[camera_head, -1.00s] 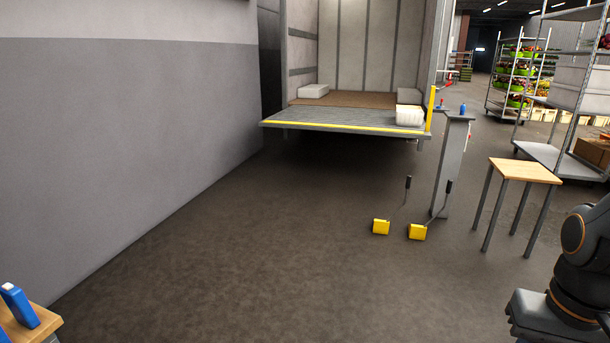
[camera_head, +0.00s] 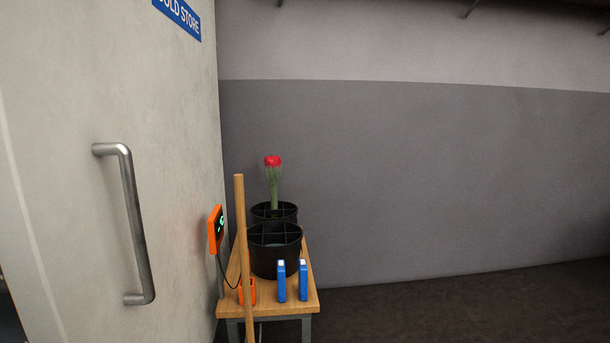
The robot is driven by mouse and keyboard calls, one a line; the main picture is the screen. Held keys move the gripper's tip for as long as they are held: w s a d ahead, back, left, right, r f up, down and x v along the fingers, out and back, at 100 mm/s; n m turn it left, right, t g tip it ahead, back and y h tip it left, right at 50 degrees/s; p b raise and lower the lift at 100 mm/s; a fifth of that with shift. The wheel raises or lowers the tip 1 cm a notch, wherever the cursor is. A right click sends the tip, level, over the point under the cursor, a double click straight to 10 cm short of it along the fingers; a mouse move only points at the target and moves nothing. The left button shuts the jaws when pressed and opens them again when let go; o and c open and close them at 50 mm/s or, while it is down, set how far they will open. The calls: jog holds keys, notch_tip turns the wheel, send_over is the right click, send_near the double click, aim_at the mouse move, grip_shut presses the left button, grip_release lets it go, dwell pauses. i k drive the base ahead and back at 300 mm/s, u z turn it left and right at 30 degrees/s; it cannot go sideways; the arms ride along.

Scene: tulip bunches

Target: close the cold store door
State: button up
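The cold store door (camera_head: 75,180) fills the left of the view, pale and large, seen at a slant. A blue sign (camera_head: 180,14) with white letters reading "COLD STORE", partly cut off, is at its top. A metal bar handle (camera_head: 134,225) stands upright on the door's face. A dark gap shows at the lower left picture edge; I cannot tell from this view how far the door stands open. My gripper is not in view.
A wooden pole (camera_head: 242,250) rises in front. Bare floor (camera_head: 450,312) lies to the right, along a grey wall (camera_head: 430,170).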

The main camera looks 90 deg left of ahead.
aim_at(112, 180)
jog(key=u, duration=4)
jog(key=k, duration=1.05)
jog(key=z, duration=0.8)
jog(key=i, duration=1.3)
jog(key=u, duration=0.05)
